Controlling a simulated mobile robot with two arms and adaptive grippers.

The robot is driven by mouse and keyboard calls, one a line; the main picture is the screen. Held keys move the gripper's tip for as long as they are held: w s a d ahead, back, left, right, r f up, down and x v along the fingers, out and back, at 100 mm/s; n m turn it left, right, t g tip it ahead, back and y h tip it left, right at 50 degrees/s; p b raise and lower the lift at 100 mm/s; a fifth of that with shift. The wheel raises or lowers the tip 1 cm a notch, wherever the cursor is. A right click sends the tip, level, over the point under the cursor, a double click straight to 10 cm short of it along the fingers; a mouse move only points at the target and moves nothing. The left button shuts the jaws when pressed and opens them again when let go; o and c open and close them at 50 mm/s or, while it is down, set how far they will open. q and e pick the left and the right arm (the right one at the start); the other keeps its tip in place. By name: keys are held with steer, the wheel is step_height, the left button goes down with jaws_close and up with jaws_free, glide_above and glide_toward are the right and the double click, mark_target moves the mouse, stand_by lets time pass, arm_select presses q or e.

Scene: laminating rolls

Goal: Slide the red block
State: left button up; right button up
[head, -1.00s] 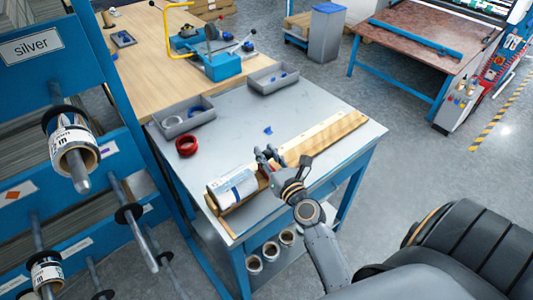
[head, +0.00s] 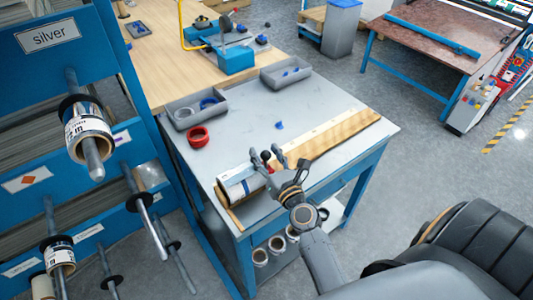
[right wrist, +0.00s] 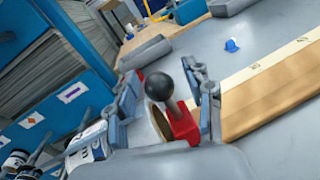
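The red block (right wrist: 183,122), with a black ball knob (right wrist: 159,86) on it, sits between the spread fingers of my right gripper (right wrist: 168,100) in the right wrist view. The right finger is close beside it; I cannot tell whether they touch. In the head view, my right gripper (head: 266,157) is over the wooden board (head: 325,140), at the right end of a labelled roll (head: 240,185). Only a little red shows there, mostly hidden by the fingers. My left gripper is not in view.
The board with its pale measuring strip lies along the grey table's (head: 235,120) front edge. A red tape ring (head: 198,137), a small blue piece (head: 280,125) and grey trays (head: 285,73) lie behind. A blue rack (head: 95,130) with rolls stands left. The table's middle is mostly clear.

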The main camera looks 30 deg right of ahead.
steer(key=shift+s, duration=0.15)
steer(key=s+a, duration=0.1)
steer(key=s, duration=1)
steer(key=shift+s+a, duration=0.2)
steer(key=shift+s, duration=0.15)
